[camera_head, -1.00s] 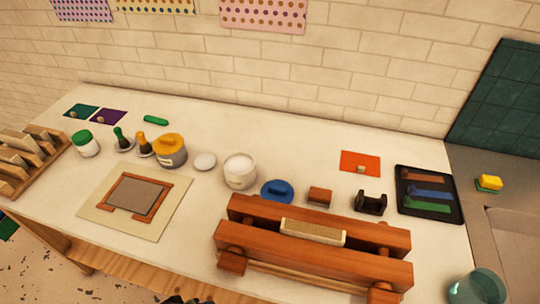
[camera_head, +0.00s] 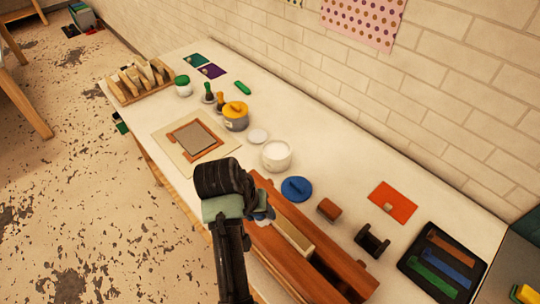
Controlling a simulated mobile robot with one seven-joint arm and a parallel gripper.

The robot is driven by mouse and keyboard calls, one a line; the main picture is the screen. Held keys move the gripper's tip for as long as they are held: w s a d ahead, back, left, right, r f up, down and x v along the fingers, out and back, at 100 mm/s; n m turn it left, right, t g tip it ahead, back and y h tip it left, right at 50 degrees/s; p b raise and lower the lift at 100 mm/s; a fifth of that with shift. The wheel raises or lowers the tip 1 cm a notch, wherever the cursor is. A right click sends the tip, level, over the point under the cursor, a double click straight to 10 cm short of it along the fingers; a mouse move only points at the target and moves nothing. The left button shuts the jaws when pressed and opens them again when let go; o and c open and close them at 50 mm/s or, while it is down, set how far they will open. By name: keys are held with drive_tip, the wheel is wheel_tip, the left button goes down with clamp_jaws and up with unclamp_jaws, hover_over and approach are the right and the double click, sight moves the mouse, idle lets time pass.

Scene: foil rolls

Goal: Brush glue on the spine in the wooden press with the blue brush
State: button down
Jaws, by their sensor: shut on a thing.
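The wooden press (camera_head: 335,268) stands at the front of the bench, with a pale book spine (camera_head: 293,235) clamped between its beams. My gripper (camera_head: 262,214) is over the press's left end, mostly hidden behind my dark wrist. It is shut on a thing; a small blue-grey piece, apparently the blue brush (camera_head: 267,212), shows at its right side. The brush tip and its contact with anything are hidden. An open white pot (camera_head: 276,156) with white contents stands behind the press, with a blue lid (camera_head: 296,189) lying beside it.
Behind the press are a brown block (camera_head: 329,209), a dark stand (camera_head: 372,241) and an orange card (camera_head: 393,201). A black tray (camera_head: 414,270) with coloured strips is at right.

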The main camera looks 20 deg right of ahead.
drive_tip(key=w+d+r+m+p, duration=0.2)
drive_tip(key=w+d+r+p, duration=0.1)
drive_tip(key=r, duration=0.5)
drive_tip(key=b+x, duration=0.2)
drive_tip(key=a+b+x, duration=0.1)
drive_tip(key=b+x, duration=0.1)
drive_tip(key=shift+w+d+f+b, duration=0.1)
drive_tip(key=shift+w+f+b, duration=0.1)
drive_tip(key=shift+f+b, duration=0.2)
